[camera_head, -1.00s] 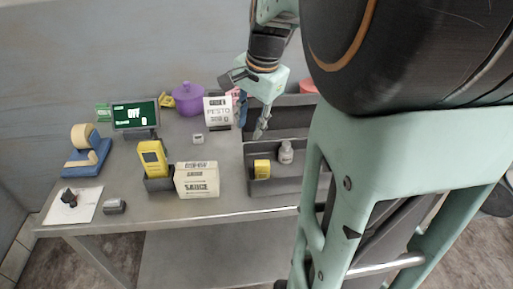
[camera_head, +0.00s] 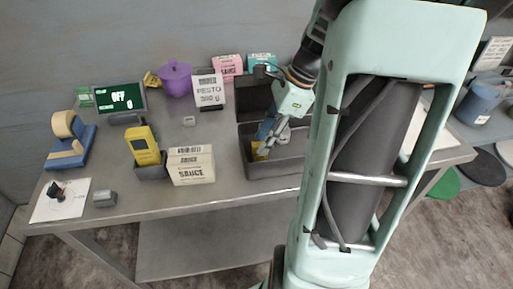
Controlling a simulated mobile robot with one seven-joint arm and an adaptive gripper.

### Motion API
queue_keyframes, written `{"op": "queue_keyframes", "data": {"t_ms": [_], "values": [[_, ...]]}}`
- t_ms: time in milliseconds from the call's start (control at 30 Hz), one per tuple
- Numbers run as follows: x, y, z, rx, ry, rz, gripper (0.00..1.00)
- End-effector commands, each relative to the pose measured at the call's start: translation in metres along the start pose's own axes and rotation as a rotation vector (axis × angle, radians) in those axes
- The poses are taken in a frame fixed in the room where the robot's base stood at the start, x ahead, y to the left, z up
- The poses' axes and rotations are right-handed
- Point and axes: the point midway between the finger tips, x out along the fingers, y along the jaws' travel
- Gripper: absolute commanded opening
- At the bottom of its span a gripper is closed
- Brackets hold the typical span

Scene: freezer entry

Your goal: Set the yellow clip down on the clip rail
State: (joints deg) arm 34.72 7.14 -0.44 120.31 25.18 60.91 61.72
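My gripper (camera_head: 267,146) points down into the grey divided bin (camera_head: 283,184), close to a small yellow object (camera_head: 258,151). The fingers partly cover this object, so I cannot tell whether they touch or hold it, or whether it is the yellow clip. Another small yellow item (camera_head: 152,80) lies at the back of the table, left of the purple pot, its shape too small to tell. I cannot make out a clip rail. My arm hides the bin's right side.
The purple pot (camera_head: 176,77), pesto box (camera_head: 209,90), sauce box (camera_head: 191,165) and yellow handheld device (camera_head: 143,145) stand left of the bin. A tape dispenser (camera_head: 70,141) and a display (camera_head: 119,97) are further left. The table's middle-left is mostly clear.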

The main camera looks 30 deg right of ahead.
Motion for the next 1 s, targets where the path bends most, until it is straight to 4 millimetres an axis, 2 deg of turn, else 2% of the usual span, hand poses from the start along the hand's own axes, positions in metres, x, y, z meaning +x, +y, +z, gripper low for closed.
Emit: {"op": "queue_keyframes", "data": {"t_ms": [133, 300, 533, 767, 1000], "values": [[0.025, -0.001, -0.004, 0.001, -0.002, 0.004, 0.29], [0.04, -0.002, -0.004, -0.001, 0.0, 0.001, 0.29], [0.041, -0.002, -0.004, -0.001, 0.0, 0.0, 0.29], [0.041, -0.002, -0.004, -0.001, 0.0, 0.0, 0.05], [0.041, -0.002, -0.004, -0.001, 0.0, 0.0, 0.03]]}}
